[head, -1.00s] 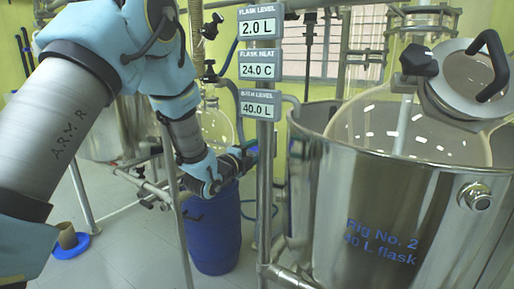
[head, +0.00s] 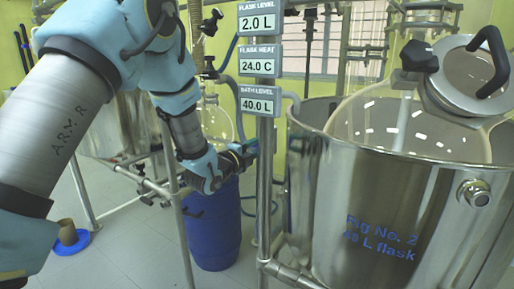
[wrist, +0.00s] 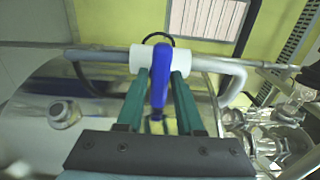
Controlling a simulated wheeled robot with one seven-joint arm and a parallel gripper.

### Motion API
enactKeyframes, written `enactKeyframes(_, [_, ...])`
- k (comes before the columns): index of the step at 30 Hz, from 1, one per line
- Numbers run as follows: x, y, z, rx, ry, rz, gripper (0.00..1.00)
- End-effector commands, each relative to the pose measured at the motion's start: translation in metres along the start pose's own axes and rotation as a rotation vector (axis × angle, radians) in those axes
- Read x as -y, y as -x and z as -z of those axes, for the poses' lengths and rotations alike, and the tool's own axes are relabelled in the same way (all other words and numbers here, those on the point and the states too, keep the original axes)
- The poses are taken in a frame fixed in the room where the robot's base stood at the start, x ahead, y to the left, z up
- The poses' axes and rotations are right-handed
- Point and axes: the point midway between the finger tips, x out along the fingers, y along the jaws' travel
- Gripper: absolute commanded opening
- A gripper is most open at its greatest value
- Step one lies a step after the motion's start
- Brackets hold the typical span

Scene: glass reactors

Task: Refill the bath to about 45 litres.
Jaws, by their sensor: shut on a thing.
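The steel bath (head: 400,220) marked "Rig No. 2" stands at the right of the head view, with the glass flask (head: 415,125) inside it. The bath level display (head: 262,101) on the post reads 40.0 L. In the wrist view, a blue lever (wrist: 160,80) sits on a white valve body (wrist: 145,58) in a grey pipe (wrist: 225,67). My gripper (head: 246,152) is beside the post in the head view. Its teal fingers lie on both sides of the lever in the wrist view, shut on it. The water surface in the bath is hidden.
Two more displays, flask level (head: 266,22) at 2.0 L and flask heat (head: 260,64) at 24.0 C, hang above. A blue drum (head: 213,235) stands below my gripper. Rig legs and pipes crowd the left. A blue-based item (head: 70,240) lies on the floor.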

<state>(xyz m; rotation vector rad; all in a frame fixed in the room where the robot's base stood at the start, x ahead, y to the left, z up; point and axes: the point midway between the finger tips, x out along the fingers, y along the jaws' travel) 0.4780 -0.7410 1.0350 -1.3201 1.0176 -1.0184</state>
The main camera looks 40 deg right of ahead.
Motion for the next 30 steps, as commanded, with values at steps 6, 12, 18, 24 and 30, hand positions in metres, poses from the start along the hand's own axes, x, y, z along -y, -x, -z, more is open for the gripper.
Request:
enactKeyframes(6, [-0.0020,0.0003,-0.0003,0.000,0.023,-0.001,0.00])
enactKeyframes(12, [-0.0045,0.0004,0.0000,0.000,0.112,0.001,0.00])
enactKeyframes(18, [-0.0059,0.0005,-0.0006,0.001,0.270,0.001,0.00])
enactKeyframes(24, [-0.0059,0.0005,-0.0006,0.001,0.460,0.001,0.00])
enactKeyframes(30, [-0.0049,0.0005,-0.0009,0.001,0.647,0.000,0.00])
